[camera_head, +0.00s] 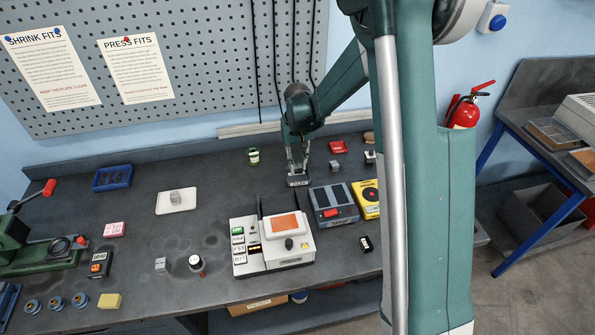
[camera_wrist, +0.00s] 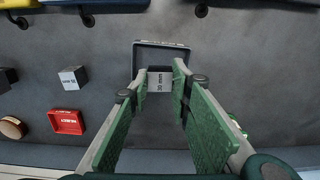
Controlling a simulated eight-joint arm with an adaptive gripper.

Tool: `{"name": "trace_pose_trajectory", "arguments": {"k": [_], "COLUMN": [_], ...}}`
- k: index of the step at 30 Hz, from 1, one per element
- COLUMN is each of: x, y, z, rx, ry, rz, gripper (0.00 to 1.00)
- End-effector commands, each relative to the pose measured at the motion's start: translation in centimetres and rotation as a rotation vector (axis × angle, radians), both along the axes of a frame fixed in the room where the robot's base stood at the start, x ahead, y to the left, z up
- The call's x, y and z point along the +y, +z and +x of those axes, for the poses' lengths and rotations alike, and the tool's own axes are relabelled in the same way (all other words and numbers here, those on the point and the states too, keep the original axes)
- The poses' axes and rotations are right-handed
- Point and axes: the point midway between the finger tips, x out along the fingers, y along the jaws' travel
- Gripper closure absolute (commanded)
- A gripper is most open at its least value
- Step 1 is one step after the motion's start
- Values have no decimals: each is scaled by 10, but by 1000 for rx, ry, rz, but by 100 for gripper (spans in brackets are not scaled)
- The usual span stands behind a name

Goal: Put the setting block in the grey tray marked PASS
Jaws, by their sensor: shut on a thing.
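A small grey block (camera_wrist: 160,82) marked 30 mm, which looks like the setting block, is between my gripper's (camera_wrist: 163,78) fingertips in the wrist view. My gripper is shut on it. A dark grey tray (camera_wrist: 137,59) lies beneath the fingertips, with the block over its inside; I cannot tell whether the block touches the floor of the tray. In the head view my gripper (camera_head: 298,171) points down at the same tray (camera_head: 298,184) at the back of the bench. The tray's label is too small to read, and the block is hard to make out there.
A red tray marked REJECT (camera_wrist: 66,121) and another grey block (camera_wrist: 73,77) stand to the left in the wrist view. In the head view, a white instrument (camera_head: 272,243), a blue-grey device (camera_head: 333,204) and a yellow device (camera_head: 367,199) stand in front of the grey tray.

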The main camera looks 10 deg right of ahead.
Motion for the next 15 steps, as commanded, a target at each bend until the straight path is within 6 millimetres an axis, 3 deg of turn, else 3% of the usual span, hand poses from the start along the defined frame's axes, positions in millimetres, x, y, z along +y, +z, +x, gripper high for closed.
{"name": "trace_pose_trajectory", "arguments": {"k": [8,15], "x": [0,0], "y": [-1,-22], "z": [0,0], "rx": [0,0], "ry": [0,0], "rz": [0,0], "gripper": [95,95]}}
